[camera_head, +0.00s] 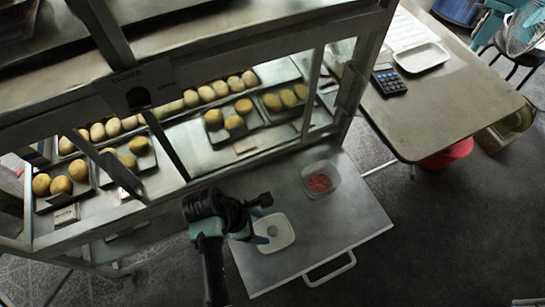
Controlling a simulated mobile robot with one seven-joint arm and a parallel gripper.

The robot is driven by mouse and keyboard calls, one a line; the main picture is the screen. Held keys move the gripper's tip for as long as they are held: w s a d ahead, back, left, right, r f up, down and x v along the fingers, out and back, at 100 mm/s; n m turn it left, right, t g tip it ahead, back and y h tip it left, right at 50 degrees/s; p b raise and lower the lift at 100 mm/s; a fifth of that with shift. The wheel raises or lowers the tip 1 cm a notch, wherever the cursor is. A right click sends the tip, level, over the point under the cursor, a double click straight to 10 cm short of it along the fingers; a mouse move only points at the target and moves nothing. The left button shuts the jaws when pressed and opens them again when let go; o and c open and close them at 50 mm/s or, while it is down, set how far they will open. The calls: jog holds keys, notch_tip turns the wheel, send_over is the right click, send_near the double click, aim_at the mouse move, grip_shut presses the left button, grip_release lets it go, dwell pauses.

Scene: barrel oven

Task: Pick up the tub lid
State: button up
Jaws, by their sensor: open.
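The tub lid (283,239), a pale rounded rectangle with a small grey round mark near its middle, lies flat on a metal shelf (343,222) below the glass case. A clear square tub (321,180) with red contents stands up and to the right of it, apart from it. My gripper (262,226) is open over the left edge of the lid, and its black and teal body covers part of that edge. I cannot tell whether the fingers touch the lid. Nothing shows between the fingers apart from the lid beneath.
The glass case (182,182) with several round buns stands directly behind the shelf. A handle (330,272) sticks out at the shelf's front. A table (440,112) at right holds a calculator (389,82) and a pale tray (420,57).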

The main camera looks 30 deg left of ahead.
aim_at(271, 230)
jog(key=x, duration=0.2)
jog(key=b+x, duration=0.1)
jog(key=x, duration=0.2)
jog(key=shift+d+r, duration=0.15)
jog(key=shift+d, duration=0.2)
grip_shut()
